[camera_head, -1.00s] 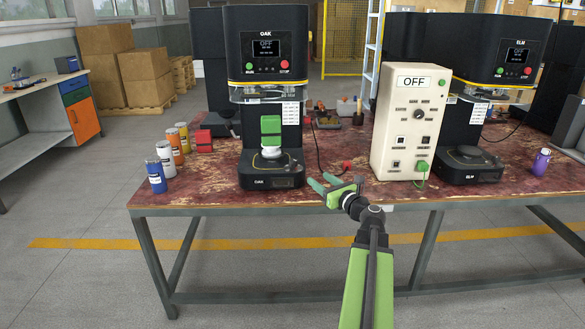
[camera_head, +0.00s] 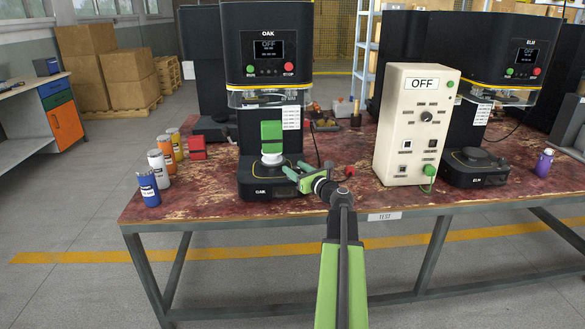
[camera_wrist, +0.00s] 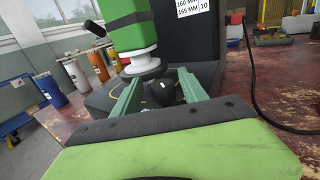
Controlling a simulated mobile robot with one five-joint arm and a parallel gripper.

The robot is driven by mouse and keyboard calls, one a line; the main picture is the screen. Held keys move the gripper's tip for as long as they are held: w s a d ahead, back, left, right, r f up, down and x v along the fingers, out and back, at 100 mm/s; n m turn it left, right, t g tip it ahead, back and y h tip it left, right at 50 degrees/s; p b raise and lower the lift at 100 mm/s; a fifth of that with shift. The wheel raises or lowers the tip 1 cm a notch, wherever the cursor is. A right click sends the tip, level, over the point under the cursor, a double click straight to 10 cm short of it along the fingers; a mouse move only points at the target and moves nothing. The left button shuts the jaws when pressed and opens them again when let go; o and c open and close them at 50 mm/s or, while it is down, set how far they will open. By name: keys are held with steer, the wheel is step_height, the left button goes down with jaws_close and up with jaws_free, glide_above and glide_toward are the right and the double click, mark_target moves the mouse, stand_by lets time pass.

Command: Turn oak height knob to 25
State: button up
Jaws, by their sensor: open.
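The black oak machine (camera_head: 265,45) stands at the left of the table, its name above a screen reading OFF. A dark round knob (camera_wrist: 166,93), which looks like the height knob, sits low on its base in the wrist view; any number on it is not readable. In the head view I cannot make the knob out clearly. My gripper (camera_head: 292,173) is open at the right front of the oak base (camera_head: 262,191). In the wrist view its two green fingers (camera_wrist: 160,96) lie on either side of the knob, with no clear grip on it.
A cream control box (camera_head: 400,150) reading OFF and the elm machine (camera_head: 513,50) stand to the right. Several cans (camera_head: 160,168) stand left. A dark cable (camera_wrist: 262,110) hangs at right.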

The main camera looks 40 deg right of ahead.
steer(key=shift+c, duration=0.3)
steer(key=shift+s+d, duration=0.15)
jaws_close()
steer(key=shift+h, duration=0.3)
steer(key=m+h, duration=0.1)
steer(key=m+g+h, duration=0.1)
steer(key=m+h, duration=0.1)
steer(key=h, duration=0.1)
steer(key=shift+a, duration=0.25)
steer(key=m+g+h, duration=0.3)
steer(key=h, duration=0.1)
steer(key=shift+m+h, duration=0.3)
steer(key=m+g+h, duration=0.1)
steer(key=g, duration=0.1)
steer(key=m+g+h, duration=0.1)
steer(key=m+g, duration=0.1)
steer(key=m+g+h, duration=0.1)
steer(key=g+h, duration=0.1)
steer(key=shift+w+d, duration=0.1)
steer(key=shift+w, duration=0.2)
steer(key=shift+s+m+g+h, duration=0.1)
steer(key=shift+m+g+h, duration=0.7)
steer(key=shift+m+g, duration=1.15)
steer(key=shift+s+d+g, duration=0.1)
steer(key=shift+g, duration=0.45)
steer(key=shift+o, duration=0.3)
jaws_free()
